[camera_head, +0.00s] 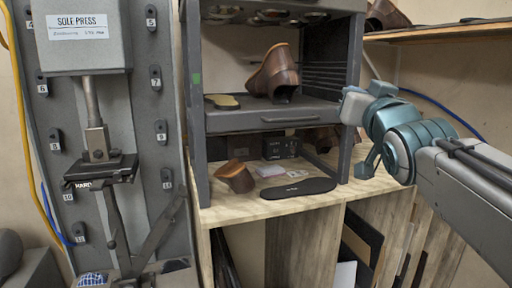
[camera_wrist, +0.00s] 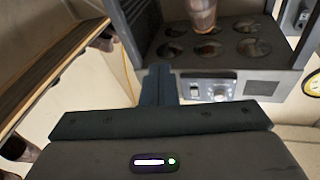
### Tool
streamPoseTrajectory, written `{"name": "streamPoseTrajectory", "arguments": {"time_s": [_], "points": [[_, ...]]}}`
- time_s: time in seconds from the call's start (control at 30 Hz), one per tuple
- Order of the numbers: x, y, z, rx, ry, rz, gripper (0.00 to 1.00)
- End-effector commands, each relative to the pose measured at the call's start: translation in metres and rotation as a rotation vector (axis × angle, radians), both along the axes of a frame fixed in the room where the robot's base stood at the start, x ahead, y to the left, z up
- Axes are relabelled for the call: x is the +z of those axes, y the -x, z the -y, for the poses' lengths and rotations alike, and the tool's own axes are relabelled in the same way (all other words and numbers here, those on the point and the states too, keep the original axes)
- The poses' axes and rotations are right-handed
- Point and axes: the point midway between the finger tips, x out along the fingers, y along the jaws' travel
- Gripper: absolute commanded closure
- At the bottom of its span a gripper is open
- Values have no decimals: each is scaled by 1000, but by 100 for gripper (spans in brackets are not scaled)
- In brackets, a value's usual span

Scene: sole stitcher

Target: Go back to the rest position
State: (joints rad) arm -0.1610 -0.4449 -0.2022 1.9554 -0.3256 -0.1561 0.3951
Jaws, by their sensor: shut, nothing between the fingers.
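My gripper (camera_wrist: 160,72) is shut and empty in the wrist view, its fingers together in front of the dark palm. Behind the fingertips stands a grey machine (camera_wrist: 228,86) with a control panel and round openings on top. In the head view my arm reaches in from the right, beside the dark rack (camera_head: 354,70).
The sole press (camera_head: 85,45) stands at the left. On the wooden bench (camera_head: 270,208) are a brown shoe part (camera_head: 235,177) and a dark sole (camera_head: 297,188). A wooden wall shelf (camera_head: 450,31) is above my arm. It also shows at the left of the wrist view (camera_wrist: 50,62).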

Motion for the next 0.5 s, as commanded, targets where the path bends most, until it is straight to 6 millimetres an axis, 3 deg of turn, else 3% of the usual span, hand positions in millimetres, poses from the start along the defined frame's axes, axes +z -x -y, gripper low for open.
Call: {"name": "streamPoseTrajectory", "arguments": {"time_s": [0.03,0.13,0.27,0.4,0.5], "points": [[-34,-1,-1,-15,6,-103,100],[-111,4,-4,-38,29,-344,100],[-207,31,-10,-45,65,-657,100],[-300,81,-19,-20,105,-989,100],[-349,122,-26,12,129,-1193,100]]}}
